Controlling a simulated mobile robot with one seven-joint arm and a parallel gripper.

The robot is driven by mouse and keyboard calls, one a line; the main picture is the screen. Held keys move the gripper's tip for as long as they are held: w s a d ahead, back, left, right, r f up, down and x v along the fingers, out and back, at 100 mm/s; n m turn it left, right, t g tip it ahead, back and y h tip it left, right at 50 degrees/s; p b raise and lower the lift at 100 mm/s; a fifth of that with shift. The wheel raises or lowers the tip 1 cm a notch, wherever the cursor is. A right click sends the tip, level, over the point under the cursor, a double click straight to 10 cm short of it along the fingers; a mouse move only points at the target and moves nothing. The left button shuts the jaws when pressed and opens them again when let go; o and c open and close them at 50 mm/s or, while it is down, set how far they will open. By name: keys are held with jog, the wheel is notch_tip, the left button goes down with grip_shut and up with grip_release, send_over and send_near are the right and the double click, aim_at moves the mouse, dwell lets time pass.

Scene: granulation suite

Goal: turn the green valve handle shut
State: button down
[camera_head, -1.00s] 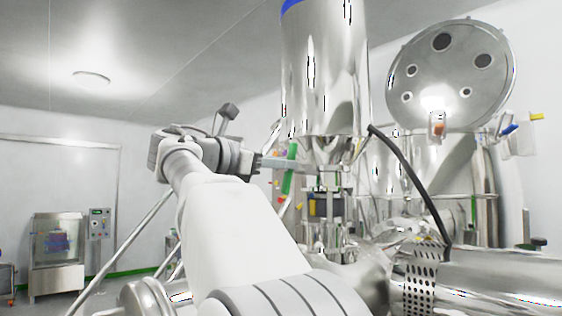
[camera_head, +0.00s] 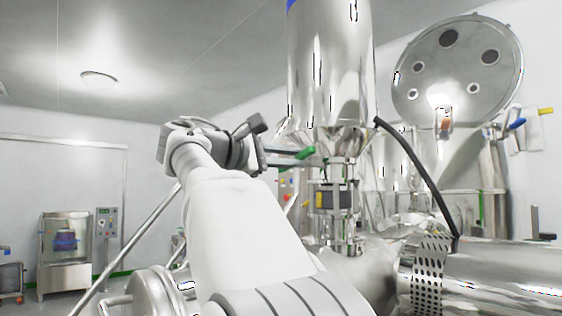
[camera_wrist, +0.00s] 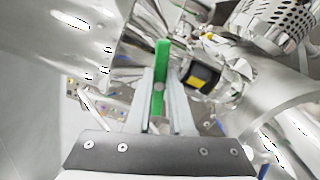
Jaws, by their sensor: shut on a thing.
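The green valve handle (camera_head: 304,153) shows just left of the steel pipework under the tall steel vessel, lying near level with its tip by the pipe. In the wrist view the green handle (camera_wrist: 160,75) stands up between the two fingers. My gripper (camera_head: 290,156) reaches in from the left and is shut on the handle; its fingers (camera_wrist: 161,105) lie on both sides of it in the wrist view. The valve body is partly hidden behind the fingers. The steel pipe stack (camera_head: 335,195) with a yellow and dark block stands right of the handle.
The tall steel vessel (camera_head: 330,70) hangs right above the gripper. A black hose (camera_head: 415,170) curves down at the right. A perforated steel guard (camera_head: 430,270) and horizontal cylinder (camera_head: 505,278) fill the lower right. The left side is open towards a cabinet (camera_head: 65,250).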

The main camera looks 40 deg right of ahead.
jog(key=shift+f+m+b, duration=0.15)
jog(key=shift+m+b, duration=0.2)
jog(key=shift+m, duration=0.65)
jog(key=shift+f+m+b, duration=0.1)
jog(key=shift+m+b, duration=0.2)
jog(key=shift+m, duration=0.7)
jog(key=c, duration=0.8)
grip_release()
jog(key=shift+a, duration=0.1)
jog(key=s+a, duration=0.1)
jog(key=a, duration=1.6)
jog(key=shift+s, duration=0.2)
